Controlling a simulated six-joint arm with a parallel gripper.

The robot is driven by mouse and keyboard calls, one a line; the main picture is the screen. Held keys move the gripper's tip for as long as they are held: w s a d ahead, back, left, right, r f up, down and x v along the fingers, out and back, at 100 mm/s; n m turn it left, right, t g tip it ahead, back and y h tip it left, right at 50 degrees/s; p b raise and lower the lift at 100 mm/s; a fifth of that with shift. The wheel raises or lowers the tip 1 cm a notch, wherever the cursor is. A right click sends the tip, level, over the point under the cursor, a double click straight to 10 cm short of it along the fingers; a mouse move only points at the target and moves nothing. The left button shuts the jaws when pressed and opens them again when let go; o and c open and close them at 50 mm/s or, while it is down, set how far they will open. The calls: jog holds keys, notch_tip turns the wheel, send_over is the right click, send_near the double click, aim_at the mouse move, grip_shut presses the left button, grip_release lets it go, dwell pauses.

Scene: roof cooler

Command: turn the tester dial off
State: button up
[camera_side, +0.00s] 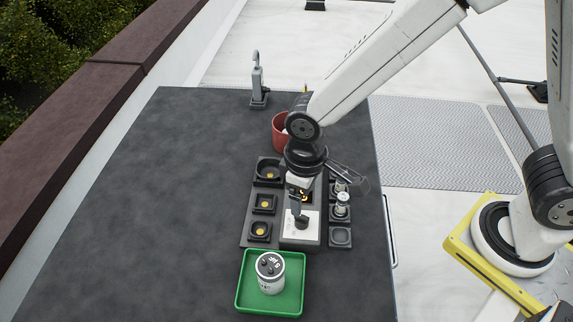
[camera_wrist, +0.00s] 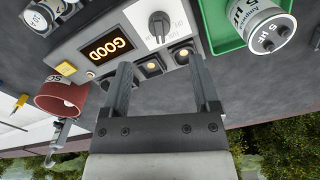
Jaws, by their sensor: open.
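The tester is a grey box with a white top plate (camera_side: 296,225), on the dark table. In the wrist view its dial (camera_wrist: 159,25) is a dark knob on the white plate; the small markings around it are too small to read. The tester's display (camera_wrist: 112,47) is lit and reads GOOD. My gripper (camera_wrist: 160,64) is open with nothing between its fingers. In the side view it is just above the tester, close to the dial (camera_side: 302,222). I cannot tell from the side view whether a finger touches the knob.
A green tray (camera_side: 243,298) holds a silver capacitor (camera_side: 270,272) in front of the tester. Black sockets (camera_side: 264,204) flank the tester; a small capacitor (camera_side: 342,205) stands at the right. The table's left side is clear.

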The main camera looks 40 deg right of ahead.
aim_at(302, 217)
jog(key=shift+f, duration=0.1)
jog(key=shift+f, duration=3.8)
jog(key=shift+c, duration=0.2)
grip_shut()
